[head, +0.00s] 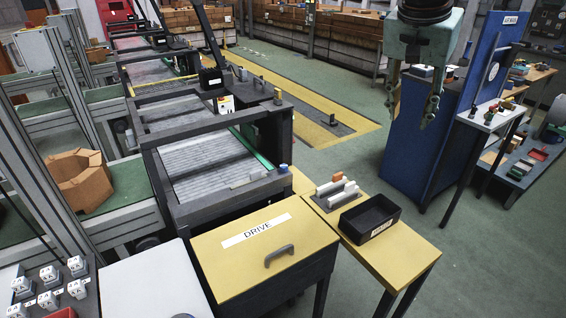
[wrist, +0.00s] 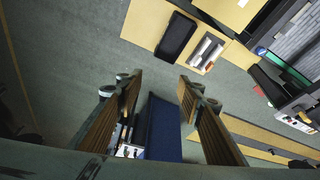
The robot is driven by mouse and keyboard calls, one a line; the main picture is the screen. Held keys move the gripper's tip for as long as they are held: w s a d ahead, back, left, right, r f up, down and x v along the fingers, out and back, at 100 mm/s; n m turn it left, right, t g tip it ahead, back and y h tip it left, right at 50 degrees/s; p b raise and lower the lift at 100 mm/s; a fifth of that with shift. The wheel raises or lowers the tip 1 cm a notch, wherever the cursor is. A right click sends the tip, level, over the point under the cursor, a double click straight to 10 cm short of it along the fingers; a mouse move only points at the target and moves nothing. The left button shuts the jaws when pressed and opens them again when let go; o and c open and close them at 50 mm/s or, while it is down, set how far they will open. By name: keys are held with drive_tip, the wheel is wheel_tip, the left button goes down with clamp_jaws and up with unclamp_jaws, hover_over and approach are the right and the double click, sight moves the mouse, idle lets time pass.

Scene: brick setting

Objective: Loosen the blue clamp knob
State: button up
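A small blue knob (head: 283,168) sits at the near right corner of the dark conveyor frame (head: 240,197), just behind the yellow DRIVE box. A small blue spot, likely the same knob, shows in the wrist view (wrist: 260,50) at the upper right, by the conveyor edge. My gripper (head: 410,112) hangs at the upper right of the head view, well away from the knob and over the open floor beside the blue panel. Its two fingers are spread apart with nothing between them. They also show spread in the wrist view (wrist: 159,78).
A yellow DRIVE box (head: 290,275) with a handle stands in front of the knob. A black tray (head: 370,219) and a rack of small blocks (head: 325,203) lie on the yellow table. A tall blue panel (head: 410,150) stands right. Green floor between is clear.

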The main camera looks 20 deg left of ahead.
drive_tip(key=w+a+f+p, duration=0.1)
drive_tip(key=w+a+f, duration=0.4)
drive_tip(key=w+a, duration=0.45)
drive_tip(key=p, duration=0.3)
hover_over(284, 166)
drive_tip(key=s+a, duration=0.2)
drive_tip(key=s, duration=0.3)
wheel_tip(284, 166, down, 20)
drive_tip(key=shift+s+a+f+m, duration=0.1)
drive_tip(key=shift+s+a+m, duration=0.1)
drive_tip(key=shift+m, duration=0.2)
drive_tip(key=shift+f, duration=0.1)
drive_tip(key=shift+h, duration=0.3)
drive_tip(key=shift+b+x, duration=0.35)
drive_tip(key=shift+x, duration=6.5)
drive_tip(key=shift+w, duration=0.1)
drive_tip(key=shift+c, duration=0.4)
drive_tip(key=c, duration=0.8)
